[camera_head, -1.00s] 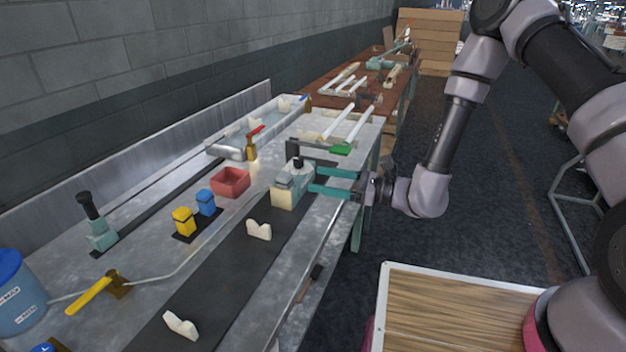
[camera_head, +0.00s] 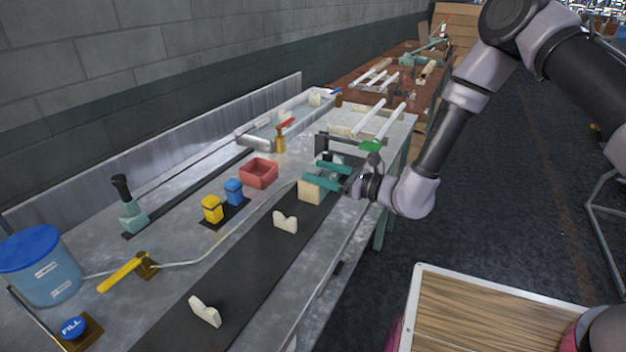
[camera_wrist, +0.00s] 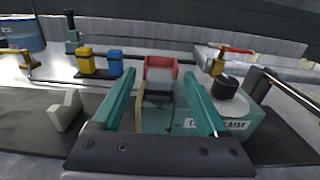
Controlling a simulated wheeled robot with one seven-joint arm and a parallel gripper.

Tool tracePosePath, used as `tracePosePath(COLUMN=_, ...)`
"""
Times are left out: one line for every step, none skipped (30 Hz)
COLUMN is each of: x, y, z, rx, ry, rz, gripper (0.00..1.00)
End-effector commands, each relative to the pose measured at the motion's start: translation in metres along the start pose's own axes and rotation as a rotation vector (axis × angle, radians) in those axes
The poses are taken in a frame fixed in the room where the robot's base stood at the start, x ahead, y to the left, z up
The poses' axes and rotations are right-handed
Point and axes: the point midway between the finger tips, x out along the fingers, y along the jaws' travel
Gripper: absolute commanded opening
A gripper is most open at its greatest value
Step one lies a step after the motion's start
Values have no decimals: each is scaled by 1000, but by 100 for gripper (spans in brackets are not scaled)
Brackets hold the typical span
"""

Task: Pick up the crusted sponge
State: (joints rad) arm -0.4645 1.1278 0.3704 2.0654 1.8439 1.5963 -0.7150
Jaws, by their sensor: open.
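My gripper (camera_head: 324,174) has two teal fingers, apart and with nothing clamped between them, at the bench's right side. A pale cream block (camera_head: 311,191), which I take to be the crusted sponge but cannot confirm, sits at the near end of a teal fixture, just by the fingertips. The fingers hide part of it. In the wrist view my open gripper (camera_wrist: 160,82) frames a greyish block top (camera_wrist: 159,98) with a cream strip at its left. The teal fixture (camera_wrist: 232,124) with a black knob stands against the right finger's side.
A red bin (camera_head: 259,172) lies beyond the fingers. Yellow (camera_head: 212,209) and blue (camera_head: 233,192) blocks stand left on a black base. White V-shaped rests (camera_head: 285,222) stand on the dark strip. A red-handled valve (camera_head: 281,137) and glass tubes are farther back.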

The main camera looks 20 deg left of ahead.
Motion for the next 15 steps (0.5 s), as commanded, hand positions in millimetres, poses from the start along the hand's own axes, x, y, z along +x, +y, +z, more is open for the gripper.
tracePosePath(x=4, y=0, z=0, rx=0, ry=0, rz=1, gripper=76)
tracePosePath(x=5, y=0, z=0, rx=0, ry=0, rz=1, gripper=76)
tracePosePath(x=6, y=0, z=0, rx=0, ry=0, rz=0, gripper=76)
tracePosePath(x=6, y=0, z=0, rx=0, ry=0, rz=0, gripper=76)
tracePosePath(x=6, y=0, z=0, rx=0, ry=0, rz=0, gripper=76)
tracePosePath(x=6, y=0, z=0, rx=0, ry=0, rz=0, gripper=76)
tracePosePath(x=6, y=0, z=0, rx=0, ry=0, rz=0, gripper=76)
tracePosePath(x=6, y=0, z=0, rx=0, ry=0, rz=0, gripper=76)
tracePosePath(x=6, y=0, z=0, rx=0, ry=0, rz=0, gripper=69)
tracePosePath(x=6, y=0, z=0, rx=0, ry=0, rz=0, gripper=57)
tracePosePath(x=6, y=0, z=0, rx=0, ry=0, rz=0, gripper=46)
tracePosePath(x=5, y=0, z=0, rx=0, ry=0, rz=0, gripper=30)
tracePosePath(x=5, y=0, z=0, rx=0, ry=0, rz=0, gripper=19)
tracePosePath(x=5, y=0, z=0, rx=0, ry=0, rz=0, gripper=7)
tracePosePath(x=5, y=0, z=0, rx=0, ry=0, rz=0, gripper=0)
